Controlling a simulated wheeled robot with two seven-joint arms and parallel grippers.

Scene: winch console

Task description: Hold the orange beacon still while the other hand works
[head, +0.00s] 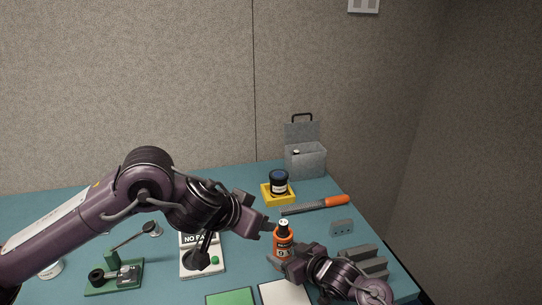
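The orange beacon (281,242) stands upright on the teal table, right of centre in the head view. It has a dark label and a pale top with dark spots. My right gripper (283,262) comes in from the lower right with its fingers around the beacon's lower part, and it looks shut on it.
A yellow block (268,195) with a dark jar stands behind the beacon. An orange-handled tool (335,202) lies right of it, before an open grey box (306,161). A white-based unit (190,262) and a green lever device (115,284) stand to the left.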

